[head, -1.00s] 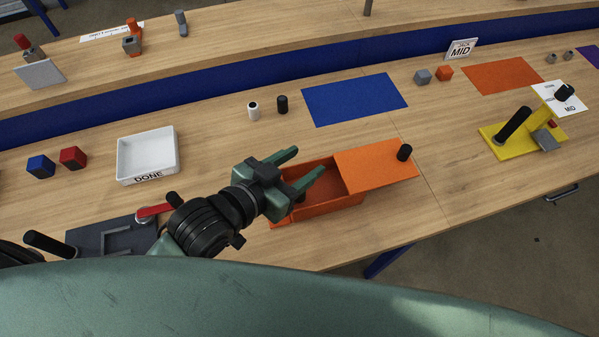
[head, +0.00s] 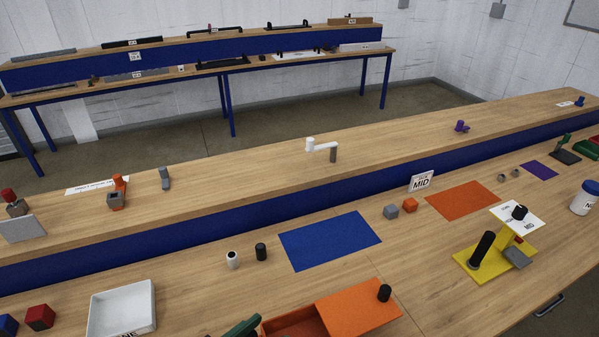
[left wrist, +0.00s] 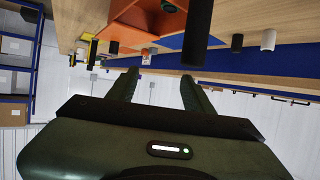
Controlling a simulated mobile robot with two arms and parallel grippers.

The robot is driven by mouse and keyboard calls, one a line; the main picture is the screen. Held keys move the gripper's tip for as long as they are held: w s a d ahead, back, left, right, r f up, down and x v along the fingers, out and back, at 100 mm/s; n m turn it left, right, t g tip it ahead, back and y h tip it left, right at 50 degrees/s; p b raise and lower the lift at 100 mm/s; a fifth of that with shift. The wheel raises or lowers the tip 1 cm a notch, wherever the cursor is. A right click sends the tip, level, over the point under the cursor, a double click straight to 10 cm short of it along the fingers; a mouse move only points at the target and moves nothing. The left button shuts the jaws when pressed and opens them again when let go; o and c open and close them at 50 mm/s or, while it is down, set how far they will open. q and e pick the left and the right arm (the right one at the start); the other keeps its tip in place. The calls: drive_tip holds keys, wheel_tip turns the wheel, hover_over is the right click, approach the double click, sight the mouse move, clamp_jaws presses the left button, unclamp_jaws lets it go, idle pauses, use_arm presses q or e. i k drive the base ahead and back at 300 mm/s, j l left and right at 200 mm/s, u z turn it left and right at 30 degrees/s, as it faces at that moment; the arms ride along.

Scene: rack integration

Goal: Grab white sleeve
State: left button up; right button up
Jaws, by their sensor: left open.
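The white sleeve (head: 232,260), a small upright hollow cylinder, stands on the near bench left of a black cylinder (head: 261,252). In the left wrist view, which is upside down, the white sleeve (left wrist: 268,40) shows at upper right beside the black one. My left gripper (left wrist: 160,84) is open with nothing between its fingers, apart from the sleeve. In the head view only a green finger of it (head: 238,328) shows at the bottom edge, nearer to me than the sleeve. My right gripper is not in view.
An orange box (head: 362,309) with a black knob (head: 384,292) lies right of my left finger. A white tray (head: 122,308) is left of the sleeve, and a blue mat (head: 330,240) is right of the cylinders. Bare wood surrounds the sleeve.

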sight(232, 257)
drive_tip(key=k+l, duration=0.65)
drive_tip(key=k, duration=0.25)
